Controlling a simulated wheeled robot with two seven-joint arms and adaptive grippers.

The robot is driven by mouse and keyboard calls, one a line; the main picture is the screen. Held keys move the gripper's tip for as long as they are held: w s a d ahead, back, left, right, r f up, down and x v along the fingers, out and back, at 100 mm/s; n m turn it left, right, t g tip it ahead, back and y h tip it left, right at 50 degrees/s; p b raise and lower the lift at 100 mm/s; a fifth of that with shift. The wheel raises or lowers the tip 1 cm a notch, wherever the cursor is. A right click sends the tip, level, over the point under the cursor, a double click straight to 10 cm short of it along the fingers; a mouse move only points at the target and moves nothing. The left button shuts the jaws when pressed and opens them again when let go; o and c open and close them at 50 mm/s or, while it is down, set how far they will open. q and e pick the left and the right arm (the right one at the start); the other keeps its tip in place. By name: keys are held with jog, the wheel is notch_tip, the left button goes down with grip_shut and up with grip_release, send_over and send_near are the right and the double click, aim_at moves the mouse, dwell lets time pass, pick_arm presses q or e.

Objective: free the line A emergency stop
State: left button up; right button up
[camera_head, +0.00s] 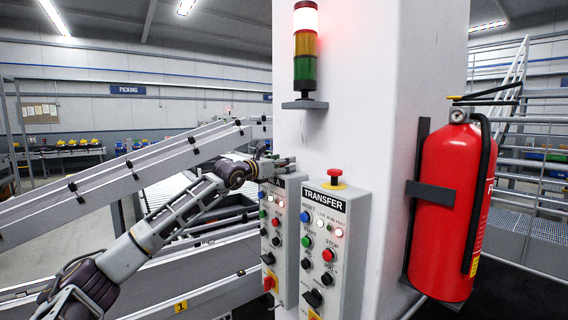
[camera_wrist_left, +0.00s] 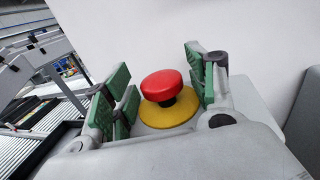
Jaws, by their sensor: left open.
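In the left wrist view a red mushroom emergency stop button (camera_wrist_left: 162,86) stands on a yellow base (camera_wrist_left: 168,114) on top of a grey box. The green-padded fingers of my left gripper (camera_wrist_left: 158,88) are open on either side of it, with visible gaps. In the head view my left gripper (camera_head: 279,163) is at the top of the left grey control box (camera_head: 279,245), whose label is partly covered; the button there is hidden. The right box, labelled TRANSFER (camera_head: 324,201), has its own red button on a yellow base (camera_head: 334,177). My right gripper is not in view.
Both boxes are mounted on a white column (camera_head: 375,100). A signal tower (camera_head: 305,50) on a small shelf is above them. A red fire extinguisher (camera_head: 450,210) hangs at the right. Conveyor rails (camera_head: 130,175) run behind my left arm.

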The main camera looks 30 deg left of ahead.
pick_arm(q)
jog(key=shift+s+r, duration=0.1)
jog(key=shift+c, duration=0.5)
jog(key=c, duration=0.9)
jog(key=shift+r+b, duration=0.3)
jog(key=shift+r, duration=0.6)
jog(key=shift+c, duration=0.2)
jog(key=o, duration=0.9)
jog(key=shift+r, duration=0.1)
jog(key=shift+o, duration=0.7)
jog(key=shift+f, duration=0.2)
jog(key=s+a, duration=0.2)
jog(key=s, duration=0.9)
jog(key=shift+s, duration=0.25)
jog(key=shift+s, duration=0.15)
